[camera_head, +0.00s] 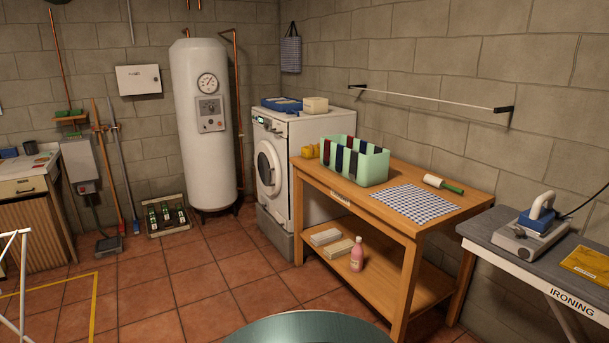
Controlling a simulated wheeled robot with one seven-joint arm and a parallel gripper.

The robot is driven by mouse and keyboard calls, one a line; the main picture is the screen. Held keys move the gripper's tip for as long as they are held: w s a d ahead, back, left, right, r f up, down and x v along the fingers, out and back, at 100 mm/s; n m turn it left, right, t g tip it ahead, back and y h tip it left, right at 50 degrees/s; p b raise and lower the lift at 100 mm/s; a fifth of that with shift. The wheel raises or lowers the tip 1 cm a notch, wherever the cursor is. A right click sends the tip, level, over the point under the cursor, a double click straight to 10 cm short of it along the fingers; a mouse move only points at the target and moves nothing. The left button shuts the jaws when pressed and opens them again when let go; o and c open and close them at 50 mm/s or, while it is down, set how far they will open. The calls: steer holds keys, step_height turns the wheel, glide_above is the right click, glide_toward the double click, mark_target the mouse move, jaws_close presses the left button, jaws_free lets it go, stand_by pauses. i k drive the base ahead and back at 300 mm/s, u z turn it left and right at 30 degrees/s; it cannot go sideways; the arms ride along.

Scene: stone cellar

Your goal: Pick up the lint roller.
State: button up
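The lint roller (443,185) lies on its side on the wooden table (463,203) at the right. It has a white roll at the left and a green handle pointing right. It lies near the table's back edge, just behind a blue-and-white checked cloth (415,202), and little or nothing covers it. My gripper is not in view, so its place relative to the roller does not show.
A mint-green divided box (372,168) with dark and red cloths stands left of the roller. A wall rail (430,98) runs above the table. An ironing board (484,229) with an iron (537,220) stands at the right. The tiled floor (237,276) before the table is mostly clear.

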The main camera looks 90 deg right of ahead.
mark_target(432, 180)
steer(key=z, duration=4.15)
